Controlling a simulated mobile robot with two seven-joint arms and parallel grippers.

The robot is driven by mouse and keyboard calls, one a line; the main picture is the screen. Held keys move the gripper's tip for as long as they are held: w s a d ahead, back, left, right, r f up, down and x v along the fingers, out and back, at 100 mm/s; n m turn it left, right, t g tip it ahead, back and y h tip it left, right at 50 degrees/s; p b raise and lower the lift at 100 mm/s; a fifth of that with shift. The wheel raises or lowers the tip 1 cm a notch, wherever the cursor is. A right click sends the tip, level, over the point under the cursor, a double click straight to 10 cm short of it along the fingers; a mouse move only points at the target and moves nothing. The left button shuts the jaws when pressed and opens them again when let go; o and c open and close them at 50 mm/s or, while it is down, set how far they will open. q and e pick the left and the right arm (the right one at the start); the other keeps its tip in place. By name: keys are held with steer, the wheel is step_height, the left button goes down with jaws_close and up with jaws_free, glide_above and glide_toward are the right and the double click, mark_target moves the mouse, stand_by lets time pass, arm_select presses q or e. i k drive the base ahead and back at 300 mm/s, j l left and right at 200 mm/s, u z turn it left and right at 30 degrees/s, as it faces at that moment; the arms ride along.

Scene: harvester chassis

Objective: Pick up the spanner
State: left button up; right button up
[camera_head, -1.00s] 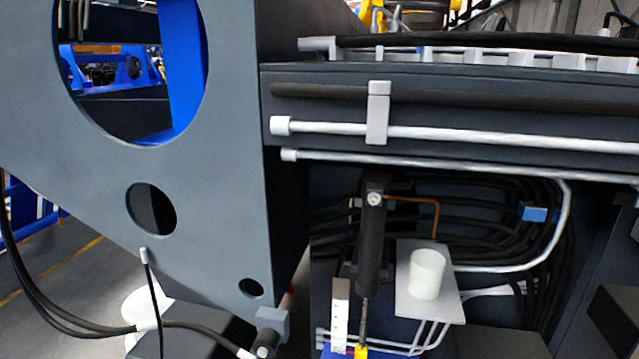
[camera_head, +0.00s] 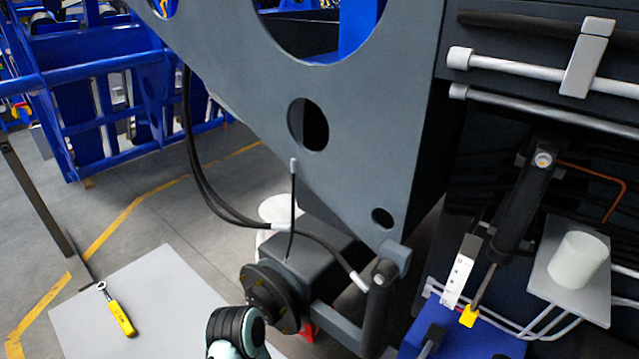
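A spanner (camera_head: 117,309) with a yellow handle and a metal ring-like head lies on a flat light grey surface (camera_head: 160,290) at the lower left. Its head points up and left, and nothing touches it. Neither of my grippers shows in the view. A rounded black and pale arm part (camera_head: 236,328), which looks like mine, shows at the bottom edge, right of the spanner.
The large grey chassis plate (camera_head: 385,120) with round holes fills the upper middle. A dark hub (camera_head: 268,297) and black hoses (camera_head: 200,185) stand below it. A blue box (camera_head: 480,342) and a white cylinder on a plate (camera_head: 578,260) are at right.

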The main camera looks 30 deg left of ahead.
mark_target(126, 326)
steer(key=u, duration=2.5)
steer(key=z, duration=2.85)
steer(key=u, duration=2.9)
